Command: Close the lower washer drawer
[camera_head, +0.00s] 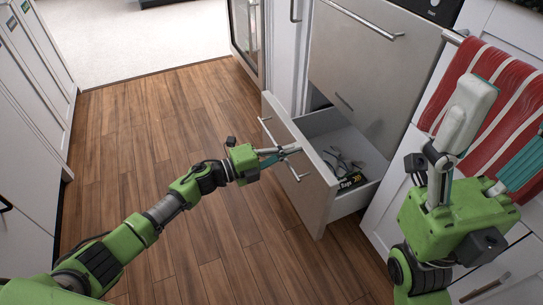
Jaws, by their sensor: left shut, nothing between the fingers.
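The lower washer drawer (318,190) stands pulled out from under a grey upper front (365,70). Its light grey front panel faces left, with a bar handle (295,174) on it. Inside lie a dark box with yellow lettering (351,181) and some thin wire-like items. My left gripper (288,153) is shut and empty, at the middle of the handle. It covers part of the bar; I cannot tell whether it touches. My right gripper (508,112) is open, its fingers spread, in front of the striped towel at the right.
A red and white towel (489,80) hangs from a bar at the right. White cabinets (30,110) line the left side. The wooden floor (150,130) between is clear. The open drawer juts out over it.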

